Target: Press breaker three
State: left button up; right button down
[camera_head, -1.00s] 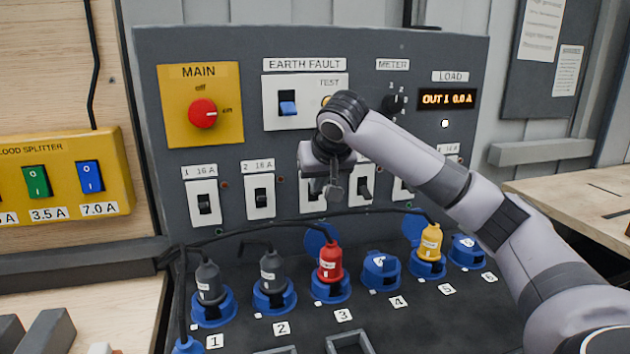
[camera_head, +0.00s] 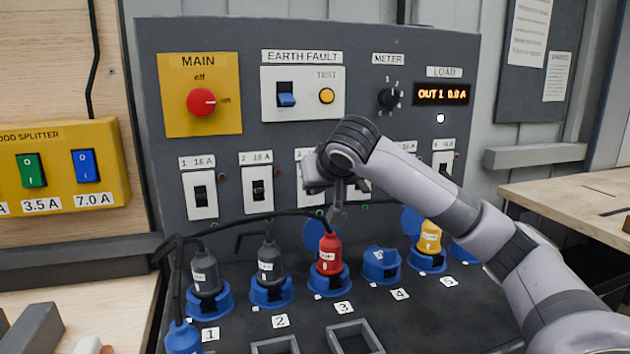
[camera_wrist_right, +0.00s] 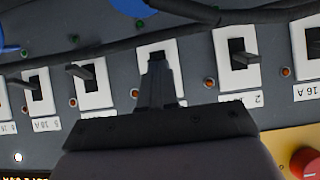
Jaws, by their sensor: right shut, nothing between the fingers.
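Breaker three (camera_head: 307,190) is a white-plated switch in the row on the grey panel, between breaker two (camera_head: 257,190) and breaker four. My right gripper (camera_head: 337,216) is in front of the panel beside breaker three, and my wrist covers part of that breaker. In the right wrist view the closed fingers of the gripper (camera_wrist_right: 157,68) overlap the white plate of breaker three (camera_wrist_right: 181,62) and hide most of its lever. I cannot tell whether the fingertips touch it. The fingers are empty. My left gripper is not in view.
Below the row, plugs sit in blue sockets, with a red plug (camera_head: 329,255) under breaker three. A black cable (camera_head: 265,215) runs across near the breakers. The main switch (camera_head: 202,101) and yellow test button (camera_head: 326,96) are above. The load display (camera_head: 441,94) is lit.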

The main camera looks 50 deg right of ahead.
jog(key=shift+s+f+t+b, duration=0.1)
jog(key=shift+f+t+b, duration=0.3)
jog(key=shift+f+b, duration=0.2)
jog(key=shift+r+p, duration=0.3)
jog(key=shift+r, duration=0.05)
pick_arm(q)
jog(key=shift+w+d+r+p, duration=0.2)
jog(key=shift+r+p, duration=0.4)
jog(key=shift+p, duration=0.35)
pick_arm(e)
jog(key=shift+r, duration=0.8)
